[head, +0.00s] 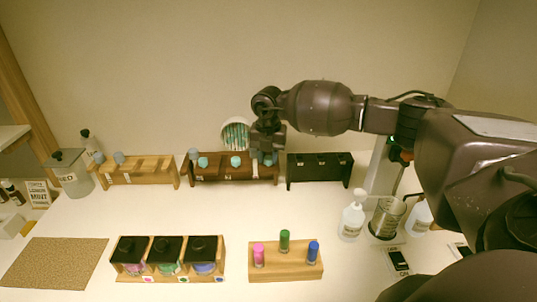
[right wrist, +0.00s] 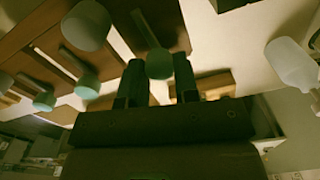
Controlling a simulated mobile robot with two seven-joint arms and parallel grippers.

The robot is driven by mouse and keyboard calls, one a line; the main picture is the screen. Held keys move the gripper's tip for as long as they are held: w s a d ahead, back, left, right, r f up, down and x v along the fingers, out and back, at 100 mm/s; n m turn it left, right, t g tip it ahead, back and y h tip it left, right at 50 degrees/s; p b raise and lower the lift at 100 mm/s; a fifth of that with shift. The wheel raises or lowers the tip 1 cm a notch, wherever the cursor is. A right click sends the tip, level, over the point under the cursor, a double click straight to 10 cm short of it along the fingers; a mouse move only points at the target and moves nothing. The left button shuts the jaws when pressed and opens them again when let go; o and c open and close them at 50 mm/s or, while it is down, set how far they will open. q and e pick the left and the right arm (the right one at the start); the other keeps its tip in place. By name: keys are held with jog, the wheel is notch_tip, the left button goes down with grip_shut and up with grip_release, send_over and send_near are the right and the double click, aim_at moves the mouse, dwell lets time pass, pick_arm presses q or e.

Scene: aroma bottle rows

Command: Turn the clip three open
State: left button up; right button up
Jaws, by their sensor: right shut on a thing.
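A dark brown wooden rack (head: 222,181) stands along the back wall, with small round teal knobs (head: 236,160) along its front. My right gripper (head: 267,154) is at the rack's right end and covers much of it. In the right wrist view, its two fingers (right wrist: 160,82) stand on either side of a round teal knob (right wrist: 160,64) and are shut on it. This is the rightmost knob, third from the left along the rack; I take it to be clip three. No label on it is readable. Its lower part is hidden. My left gripper is not in view.
A light wooden rack (head: 140,178) stands to the left and a black rack (head: 320,172) close to the right. Three square bottles (head: 163,262) and a block with three coloured vials (head: 285,268) stand in front. The middle counter is clear. Pump bottles (head: 351,218) stand right.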

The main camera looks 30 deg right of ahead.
aim_at(268, 158)
jog(key=shift+m, duration=0.5)
jog(key=o, duration=0.9)
notch_tip(268, 158, up, 11)
jog(key=shift+f+b, duration=0.1)
jog(key=shift+b, duration=0.35)
dwell(0.3)
